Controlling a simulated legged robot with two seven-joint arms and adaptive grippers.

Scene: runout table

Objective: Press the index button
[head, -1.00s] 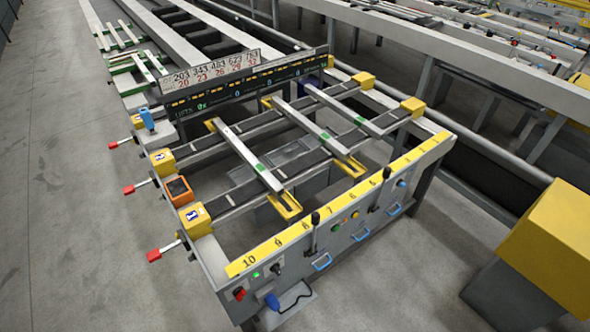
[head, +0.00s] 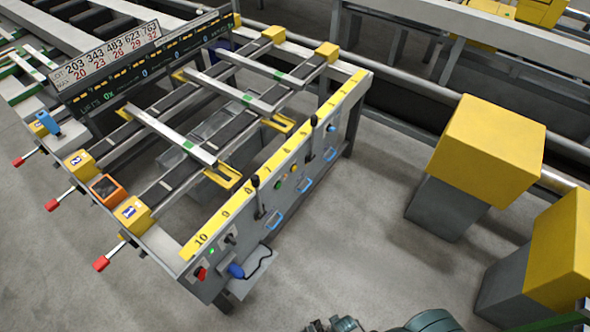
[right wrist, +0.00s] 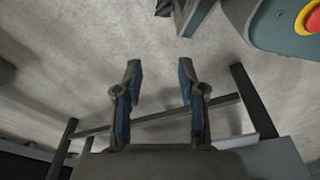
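The front control panel (head: 246,232) of the runout table runs along its near edge in the head view. It carries a green button (head: 278,185), small yellow and red buttons beside it, a blue knob or button (head: 331,128), black levers (head: 256,182) and a red switch (head: 201,273). I cannot read any label marking the index button. My right gripper (right wrist: 159,72) is open and empty in the right wrist view, with pale floor behind its fingers. Parts of my own body show at the bottom of the head view. My left gripper is not in view.
A yellow scale strip (head: 277,161) tops the panel. Red-tipped handles (head: 101,263) stick out on the left. Yellow-topped grey posts (head: 488,148) stand on the right. Open floor (head: 370,235) lies between.

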